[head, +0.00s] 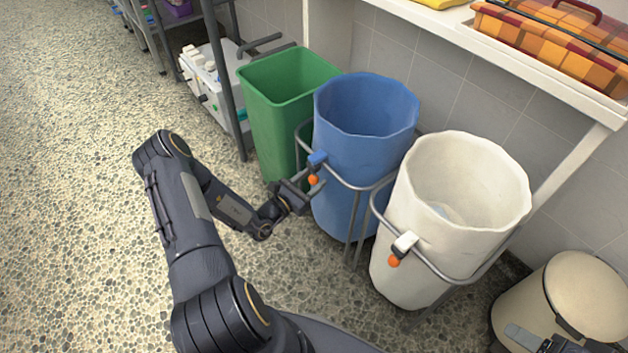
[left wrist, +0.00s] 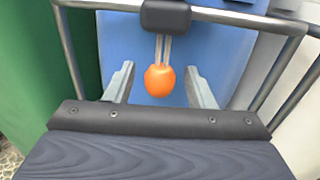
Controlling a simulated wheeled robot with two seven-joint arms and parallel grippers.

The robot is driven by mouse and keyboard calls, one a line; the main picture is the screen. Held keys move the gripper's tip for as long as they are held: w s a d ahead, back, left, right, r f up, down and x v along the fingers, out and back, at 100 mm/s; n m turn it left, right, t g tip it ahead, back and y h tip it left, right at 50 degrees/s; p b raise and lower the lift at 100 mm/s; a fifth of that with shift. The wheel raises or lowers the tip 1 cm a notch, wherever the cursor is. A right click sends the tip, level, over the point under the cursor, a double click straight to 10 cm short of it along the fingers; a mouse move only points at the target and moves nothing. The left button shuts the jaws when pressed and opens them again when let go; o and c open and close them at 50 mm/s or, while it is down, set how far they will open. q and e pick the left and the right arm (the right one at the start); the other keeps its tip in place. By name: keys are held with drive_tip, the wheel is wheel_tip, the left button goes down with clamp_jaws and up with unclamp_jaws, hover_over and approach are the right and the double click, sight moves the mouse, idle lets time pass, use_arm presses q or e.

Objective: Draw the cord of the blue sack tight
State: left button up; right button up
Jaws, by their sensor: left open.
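The blue sack (head: 358,122) stands open in a metal frame, between a green bin and a white sack. A blue cord lock (head: 317,158) sits at its front on the frame's ring, with an orange ball (head: 313,180) hanging below it on the cord. In the left wrist view the orange ball (left wrist: 160,80) hangs on two short strands under the dark lock (left wrist: 166,15). My left gripper (left wrist: 160,88) is open, with one finger on each side of the ball and a gap visible on both sides. My right gripper (head: 562,343) shows only partly at the bottom right; its fingers are unclear.
The green bin (head: 285,95) stands close on the left of the blue sack. The white sack (head: 425,205), with its own orange ball (head: 393,261), stands close on the right. A beige lidded bin (head: 585,290) is at the lower right. Open floor (head: 80,180) lies left.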

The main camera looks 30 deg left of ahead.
use_arm(q)
drive_tip(key=shift+w+d, duration=0.15)
drive_tip(key=shift+w, duration=0.45)
drive_tip(key=shift+c, duration=0.2)
clamp_jaws()
wheel_tip(320, 180, down, 10)
drive_tip(key=b, duration=0.5)
drive_tip(key=shift+r, duration=0.25)
drive_tip(key=shift+s, duration=0.15)
drive_tip(key=shift+c, duration=0.5)
unclamp_jaws()
drive_tip(key=shift+f, duration=0.1)
drive_tip(key=shift+o, duration=0.7)
